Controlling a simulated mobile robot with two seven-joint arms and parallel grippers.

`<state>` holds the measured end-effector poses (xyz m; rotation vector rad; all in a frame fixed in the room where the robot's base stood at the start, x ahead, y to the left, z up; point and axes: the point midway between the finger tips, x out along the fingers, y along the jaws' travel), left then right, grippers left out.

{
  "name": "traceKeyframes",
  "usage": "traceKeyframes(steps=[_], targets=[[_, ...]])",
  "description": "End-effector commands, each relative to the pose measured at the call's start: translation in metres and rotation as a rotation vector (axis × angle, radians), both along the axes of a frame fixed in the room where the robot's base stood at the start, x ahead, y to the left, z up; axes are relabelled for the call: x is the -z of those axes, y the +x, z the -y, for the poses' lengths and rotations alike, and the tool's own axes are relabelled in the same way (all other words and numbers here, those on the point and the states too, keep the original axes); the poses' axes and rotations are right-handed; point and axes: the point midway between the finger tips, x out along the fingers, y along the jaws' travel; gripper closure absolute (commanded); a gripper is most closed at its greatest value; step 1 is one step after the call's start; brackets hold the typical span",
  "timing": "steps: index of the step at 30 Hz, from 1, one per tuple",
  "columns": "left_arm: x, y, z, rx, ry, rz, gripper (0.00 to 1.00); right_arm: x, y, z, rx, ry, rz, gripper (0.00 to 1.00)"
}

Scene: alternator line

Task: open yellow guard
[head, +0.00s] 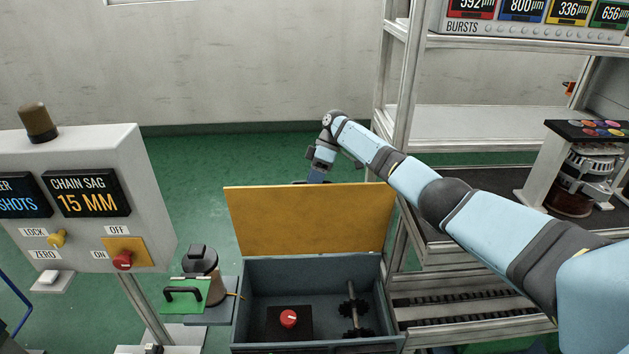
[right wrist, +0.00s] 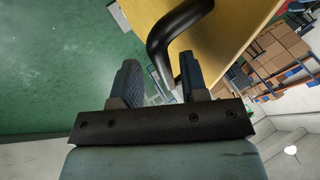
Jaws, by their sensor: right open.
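The yellow guard (head: 308,222) stands raised at the back edge of a grey box (head: 240,310), so the inside of the box shows in the head view. In the right wrist view the guard is a yellow panel (right wrist: 232,50) with a black bar handle (right wrist: 172,35). My right gripper (head: 316,178) is behind the top edge of the guard in the head view. In the right wrist view its two fingers (right wrist: 158,75) are apart, with the handle's end close to the right finger. I cannot tell whether they touch. My left gripper is in neither view.
Inside the box are a red button (head: 288,318) and a shaft with dark gears (head: 355,312). A control panel (head: 90,190) stands at the left. A small fixture with a green plate (head: 186,294) is beside the box. A metal rack (head: 400,90) stands at the right.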

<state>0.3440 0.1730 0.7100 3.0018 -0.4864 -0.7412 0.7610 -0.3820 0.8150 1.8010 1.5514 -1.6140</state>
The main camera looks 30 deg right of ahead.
Motion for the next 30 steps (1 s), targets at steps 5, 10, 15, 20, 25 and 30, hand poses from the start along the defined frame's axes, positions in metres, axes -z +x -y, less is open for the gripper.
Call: traceKeyframes(steps=[5, 10, 15, 20, 25, 30], targets=[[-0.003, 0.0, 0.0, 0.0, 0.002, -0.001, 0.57, -0.021, 0.005, 0.011, 0.002, 0.001, 0.002, 0.6], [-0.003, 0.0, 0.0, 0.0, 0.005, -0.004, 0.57, -0.054, 0.013, 0.031, 0.003, 0.002, 0.004, 0.6], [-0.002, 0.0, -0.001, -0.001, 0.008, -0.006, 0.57, -0.084, 0.02, 0.051, 0.003, 0.0, 0.001, 0.6], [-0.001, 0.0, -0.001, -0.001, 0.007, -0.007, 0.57, -0.103, 0.025, 0.064, 0.003, -0.001, 0.001, 0.6], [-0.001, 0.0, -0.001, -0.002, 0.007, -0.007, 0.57, -0.112, 0.026, 0.069, 0.001, 0.0, -0.001, 0.6], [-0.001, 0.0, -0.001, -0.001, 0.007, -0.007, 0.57, -0.113, 0.026, 0.07, 0.0, -0.001, -0.002, 0.6]])
